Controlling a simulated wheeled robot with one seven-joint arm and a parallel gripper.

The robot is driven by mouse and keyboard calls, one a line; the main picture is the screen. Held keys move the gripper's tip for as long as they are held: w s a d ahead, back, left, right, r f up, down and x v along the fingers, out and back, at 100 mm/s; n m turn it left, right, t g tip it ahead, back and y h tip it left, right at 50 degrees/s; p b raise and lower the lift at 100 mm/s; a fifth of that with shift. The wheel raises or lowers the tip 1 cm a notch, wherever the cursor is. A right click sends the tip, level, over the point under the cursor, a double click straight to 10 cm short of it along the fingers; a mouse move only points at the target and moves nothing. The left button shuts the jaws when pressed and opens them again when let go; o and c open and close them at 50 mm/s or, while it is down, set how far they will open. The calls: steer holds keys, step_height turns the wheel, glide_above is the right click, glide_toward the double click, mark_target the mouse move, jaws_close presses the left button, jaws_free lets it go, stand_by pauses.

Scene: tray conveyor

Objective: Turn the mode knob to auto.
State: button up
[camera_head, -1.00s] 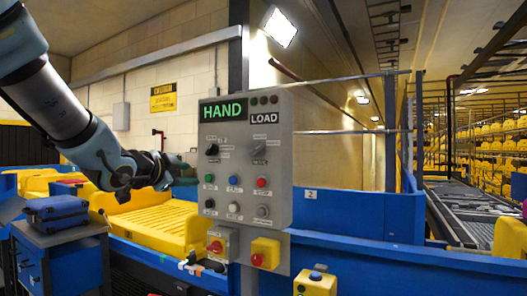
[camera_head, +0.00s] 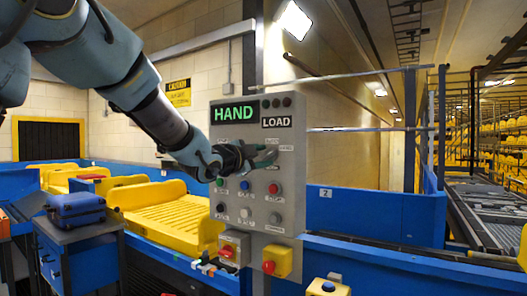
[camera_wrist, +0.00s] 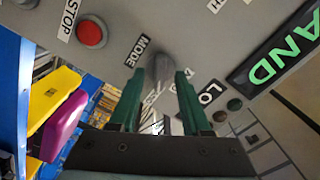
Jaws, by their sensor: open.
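The grey control panel (camera_head: 300,190) shows a green HAND display (camera_head: 236,112) with a LOAD label (camera_head: 276,122) to its right. My gripper (camera_head: 268,156) is at the upper right of the panel face and hides the mode knob in the head view. In the wrist view the mode knob (camera_wrist: 158,68) is grey and sits beside the MODE label (camera_wrist: 137,51). My gripper's green fingers (camera_wrist: 157,84) are open, one on each side of the knob. I cannot tell whether they touch it. The knob's pointer is too blurred to read.
A red stop button (camera_wrist: 91,33) is close to the knob. Push buttons (camera_head: 245,185) sit lower on the panel, with a yellow box with a red button (camera_head: 277,262) below. A blue case (camera_head: 76,208) stands on a cart at left, by yellow trays (camera_head: 170,220).

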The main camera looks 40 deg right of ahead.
steer(key=shift+w+d, duration=0.1)
steer(key=shift+d, duration=0.25)
steer(key=shift+c, duration=0.3)
jaws_close()
